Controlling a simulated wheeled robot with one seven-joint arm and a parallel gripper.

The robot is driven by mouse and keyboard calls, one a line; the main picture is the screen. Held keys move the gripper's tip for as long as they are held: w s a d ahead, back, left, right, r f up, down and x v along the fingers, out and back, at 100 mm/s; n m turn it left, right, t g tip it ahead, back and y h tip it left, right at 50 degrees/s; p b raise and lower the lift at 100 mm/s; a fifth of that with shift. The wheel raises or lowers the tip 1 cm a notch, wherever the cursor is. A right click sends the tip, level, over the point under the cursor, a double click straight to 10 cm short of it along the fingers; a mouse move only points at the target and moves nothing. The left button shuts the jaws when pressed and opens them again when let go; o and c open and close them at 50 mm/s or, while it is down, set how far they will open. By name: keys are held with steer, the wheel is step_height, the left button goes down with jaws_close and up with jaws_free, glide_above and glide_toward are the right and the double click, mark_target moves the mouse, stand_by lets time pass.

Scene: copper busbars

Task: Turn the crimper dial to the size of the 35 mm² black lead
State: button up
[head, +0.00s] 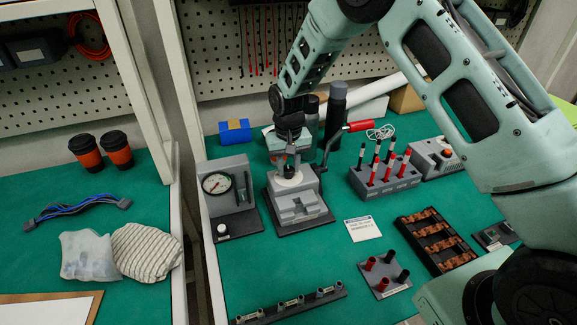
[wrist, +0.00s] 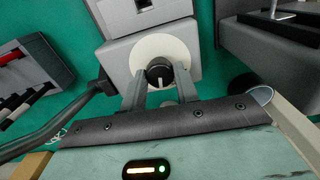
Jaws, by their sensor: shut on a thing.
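The crimper (head: 299,205) is a grey block on a dark base with a red-tipped lever (head: 359,126). Its dial (wrist: 160,72) is a black knob with a white pointer line, on a white disc (wrist: 181,51). My gripper (wrist: 160,88) comes down from above and is shut on the knob, one finger on each side. In the head view my gripper (head: 288,160) hides most of the knob. The disc's size marks are too small to read. Red and black leads stand in a grey rack (head: 387,183) right of the crimper; their sizes cannot be read.
A gauge box (head: 226,190) stands close left of the crimper. A white card (head: 362,228), a small stand with red and black posts (head: 384,278), and a tray of copper parts (head: 437,240) lie to the right and front. Bare green mat lies in front of the crimper.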

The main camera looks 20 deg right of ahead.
mark_target(288, 169)
steer(key=shift+m, duration=0.8)
steer(key=o, duration=1)
steer(key=shift+c, duration=0.2)
step_height(288, 169, up, 18)
steer(key=b, duration=0.1)
steer(key=shift+f+b, duration=0.25)
steer(key=shift+b, duration=0.15)
